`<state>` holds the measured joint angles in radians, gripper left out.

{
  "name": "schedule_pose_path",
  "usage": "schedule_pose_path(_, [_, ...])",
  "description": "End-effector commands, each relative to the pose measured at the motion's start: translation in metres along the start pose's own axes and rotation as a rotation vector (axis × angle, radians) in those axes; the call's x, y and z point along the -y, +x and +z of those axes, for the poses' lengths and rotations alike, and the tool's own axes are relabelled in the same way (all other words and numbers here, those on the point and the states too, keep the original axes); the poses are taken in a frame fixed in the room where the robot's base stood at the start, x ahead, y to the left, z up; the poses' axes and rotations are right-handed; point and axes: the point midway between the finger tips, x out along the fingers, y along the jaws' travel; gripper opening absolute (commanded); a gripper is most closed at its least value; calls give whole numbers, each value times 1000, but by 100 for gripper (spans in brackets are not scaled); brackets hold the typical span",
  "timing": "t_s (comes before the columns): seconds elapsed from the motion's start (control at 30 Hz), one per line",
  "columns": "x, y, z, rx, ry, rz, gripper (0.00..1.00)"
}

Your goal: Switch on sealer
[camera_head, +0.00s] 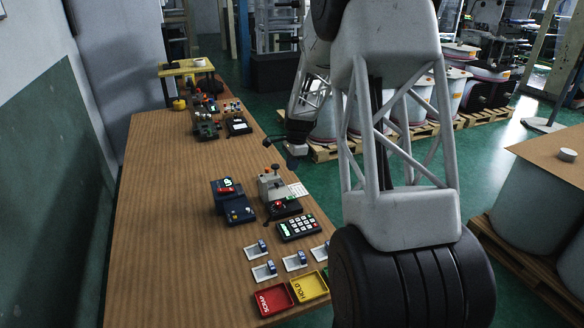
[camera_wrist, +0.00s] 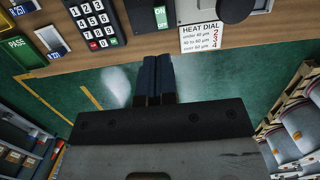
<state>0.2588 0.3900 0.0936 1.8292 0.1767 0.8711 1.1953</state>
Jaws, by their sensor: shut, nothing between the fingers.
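The sealer (camera_head: 270,186) looks like the grey and black machine on the right side of the wooden table, with a small red spot on it in the head view. In the wrist view only part of it shows, at the top edge (camera_wrist: 196,12). A green and white switch (camera_wrist: 161,18) marked ON and OFF sits at its left; I cannot tell which way it is set. A HEAT DIAL card (camera_wrist: 200,38) lies at the table edge. My gripper (camera_wrist: 157,62) is shut and empty, out beyond the table edge over the floor, apart from the switch.
A keypad (camera_head: 297,227) stands in front of the sealer, and a dark blue device (camera_head: 228,186) to its left. Red (camera_head: 274,300) and yellow (camera_head: 309,287) trays and several small labelled pieces lie nearer. The table's left side is bare.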

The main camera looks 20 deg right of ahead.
Motion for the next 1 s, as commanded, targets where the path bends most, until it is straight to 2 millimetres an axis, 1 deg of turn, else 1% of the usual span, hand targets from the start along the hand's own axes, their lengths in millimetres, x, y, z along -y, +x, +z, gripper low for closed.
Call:
schedule_pose_path(0.6, [-1,89,1,1,0,3,0])
schedule_pose_path(0.8, [0,110,0,1,0,2,0])
schedule_pose_path(1.0, [-1,122,0,1,0,3,0])
